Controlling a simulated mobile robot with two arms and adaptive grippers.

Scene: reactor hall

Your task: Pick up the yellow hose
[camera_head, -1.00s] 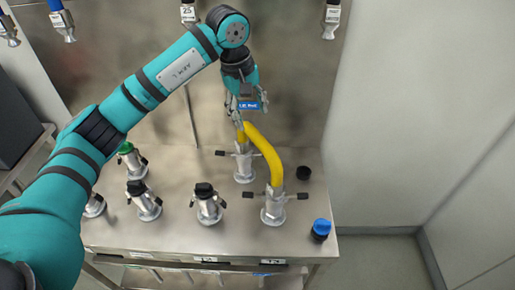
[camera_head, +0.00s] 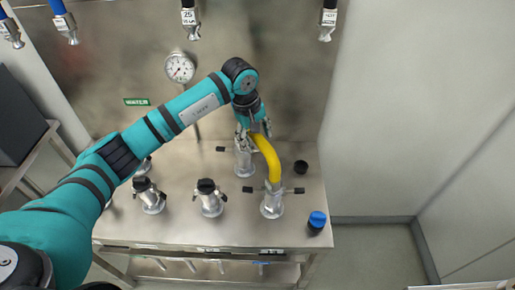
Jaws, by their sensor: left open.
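The yellow hose (camera_head: 267,156) is a short curved piece. It arches between two metal ports on the steel table, the back port (camera_head: 243,163) and the front right port (camera_head: 272,203). My left gripper (camera_head: 252,133) is open at the hose's upper back end, with its fingers pointing down close to it. Whether the fingers touch the hose cannot be told. My right gripper is not in view.
Two black-capped ports (camera_head: 209,203) (camera_head: 149,200) stand on the steel table (camera_head: 190,232) to the left. A blue cap (camera_head: 317,221) and a black cap (camera_head: 301,167) sit at the right. A gauge (camera_head: 179,67) is on the back panel. The white wall (camera_head: 420,110) bounds the right side.

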